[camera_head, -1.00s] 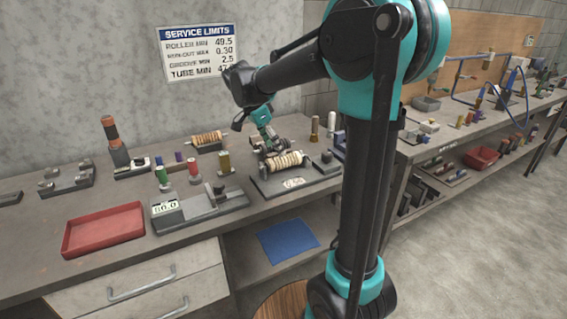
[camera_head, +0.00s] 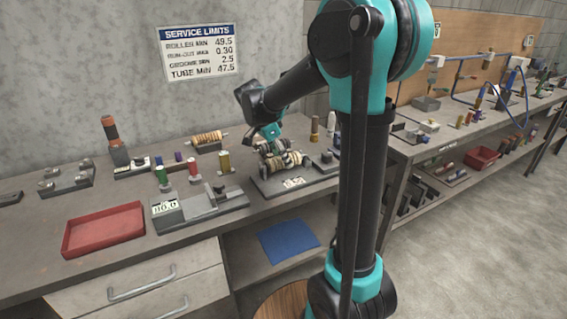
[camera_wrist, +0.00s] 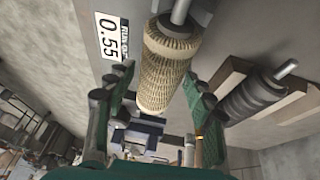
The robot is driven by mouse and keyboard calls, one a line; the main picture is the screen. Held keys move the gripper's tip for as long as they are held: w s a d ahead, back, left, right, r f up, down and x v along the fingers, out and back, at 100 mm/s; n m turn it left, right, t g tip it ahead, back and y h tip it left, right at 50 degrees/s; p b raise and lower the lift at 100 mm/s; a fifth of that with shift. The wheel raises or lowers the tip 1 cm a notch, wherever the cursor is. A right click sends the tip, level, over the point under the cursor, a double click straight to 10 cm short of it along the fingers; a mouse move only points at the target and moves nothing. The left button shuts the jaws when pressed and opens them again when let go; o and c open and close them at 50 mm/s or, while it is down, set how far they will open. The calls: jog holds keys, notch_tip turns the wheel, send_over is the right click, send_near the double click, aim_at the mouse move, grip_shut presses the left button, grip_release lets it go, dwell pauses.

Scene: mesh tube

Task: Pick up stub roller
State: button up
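A pale cream roller (camera_head: 293,159) with a metal shaft, which I take to be the stub roller, lies on a dark fixture on the bench. In the wrist view the roller (camera_wrist: 167,70) shows a ribbed, mesh-like surface and points between my fingers. My gripper (camera_head: 274,153) is over the roller and covers part of it in the head view. In the wrist view my gripper (camera_wrist: 155,112) has its green fingers spread, one on each side of the roller's near end. Gaps show between fingers and roller; contact is not visible.
Another roller (camera_head: 207,137) rests on a cradle behind. A gauge stand (camera_head: 205,206), a red tray (camera_head: 104,229) and several coloured cylinders stand to the left. A brass cylinder (camera_head: 314,129) stands close on the right.

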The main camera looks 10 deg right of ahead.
grip_shut()
jog(key=shift+r, duration=0.1)
